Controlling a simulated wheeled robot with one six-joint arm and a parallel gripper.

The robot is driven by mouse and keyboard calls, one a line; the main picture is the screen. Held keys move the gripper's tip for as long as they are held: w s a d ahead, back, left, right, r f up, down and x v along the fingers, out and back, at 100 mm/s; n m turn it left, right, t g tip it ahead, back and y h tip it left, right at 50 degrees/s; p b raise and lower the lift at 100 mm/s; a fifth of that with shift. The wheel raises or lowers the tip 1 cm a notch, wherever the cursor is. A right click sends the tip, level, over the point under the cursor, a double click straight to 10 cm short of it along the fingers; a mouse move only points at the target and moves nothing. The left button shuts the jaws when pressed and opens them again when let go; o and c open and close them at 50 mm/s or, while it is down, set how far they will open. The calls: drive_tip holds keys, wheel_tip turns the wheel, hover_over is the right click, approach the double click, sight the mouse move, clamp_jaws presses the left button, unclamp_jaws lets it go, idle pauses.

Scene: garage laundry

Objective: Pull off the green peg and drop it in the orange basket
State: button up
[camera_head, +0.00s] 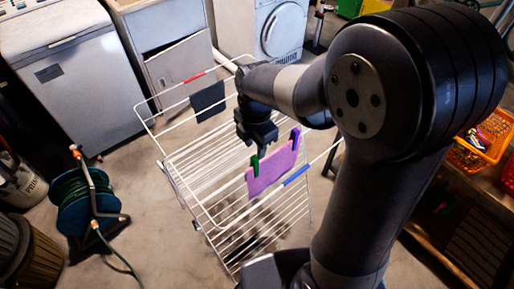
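The green peg (254,166) is clipped on the upper left corner of a pink-purple cloth (270,177) hanging on a white drying rack (218,227). A purple peg (295,138) is at the cloth's upper right corner. My gripper (257,146) is pointing down just above the green peg in the picture; I see a small gap, but cannot judge the depth. Its fingers are dark and small, so I cannot tell if they are open. The orange basket (490,157) is at the right edge, partly cut off, with small colourful items in it.
A dark cloth (208,101) hangs on the rack's far side. A hose reel (88,203) stands on the floor at left. White machines (70,70) line the back. My arm crosses between rack and basket in this view. A wooden shelf (462,186) carries the basket.

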sight(255, 157)
wheel_tip(255, 157, down, 6)
drive_tip(key=b, duration=0.4)
drive_tip(key=shift+a+f, duration=0.1)
drive_tip(key=shift+f, duration=0.15)
drive_tip(key=shift+c, duration=0.2)
clamp_jaws()
drive_tip(key=shift+r+p, duration=2.45)
drive_tip(key=shift+r, duration=0.6)
